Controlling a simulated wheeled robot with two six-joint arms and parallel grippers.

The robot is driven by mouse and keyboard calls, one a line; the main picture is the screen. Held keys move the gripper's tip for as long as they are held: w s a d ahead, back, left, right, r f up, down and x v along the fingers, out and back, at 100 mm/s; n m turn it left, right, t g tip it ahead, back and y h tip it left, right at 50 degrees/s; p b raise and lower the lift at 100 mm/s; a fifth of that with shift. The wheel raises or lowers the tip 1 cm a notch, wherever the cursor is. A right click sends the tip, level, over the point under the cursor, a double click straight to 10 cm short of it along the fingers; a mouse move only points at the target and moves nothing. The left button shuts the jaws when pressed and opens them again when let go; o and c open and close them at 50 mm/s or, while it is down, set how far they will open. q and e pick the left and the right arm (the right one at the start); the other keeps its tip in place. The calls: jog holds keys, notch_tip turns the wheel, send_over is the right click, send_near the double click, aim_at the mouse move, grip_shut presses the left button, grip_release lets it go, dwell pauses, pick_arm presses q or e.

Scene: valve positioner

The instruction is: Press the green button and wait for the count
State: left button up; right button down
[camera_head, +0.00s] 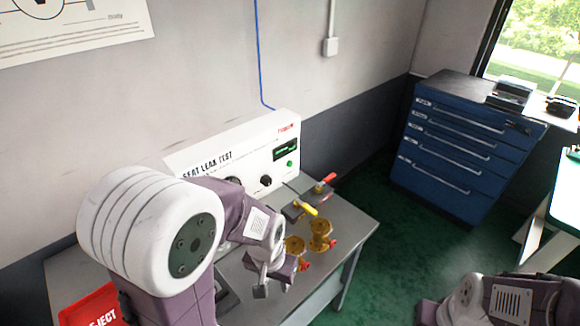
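The green button (290,163) is a small round spot on the right part of the white seat leak test panel (240,152), below a dark display (286,150) with small green characters that I cannot read. My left arm covers the panel's lower left. My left gripper (272,288) is low over the bench, in front of the panel and apart from the button. Its fingers point down near the brass valves, and the gap between them is not clear. My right arm shows at the bottom right; its gripper is out of view.
Brass valves (320,235) with red parts stand on the grey bench (352,222), beside yellow-handled (306,208) and red-handled (327,180) valves. A red reject tray (90,305) is at the lower left. A blue drawer cabinet (460,150) stands beyond open green floor.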

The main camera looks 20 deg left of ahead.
pick_arm(q)
grip_shut()
dwell(1.9)
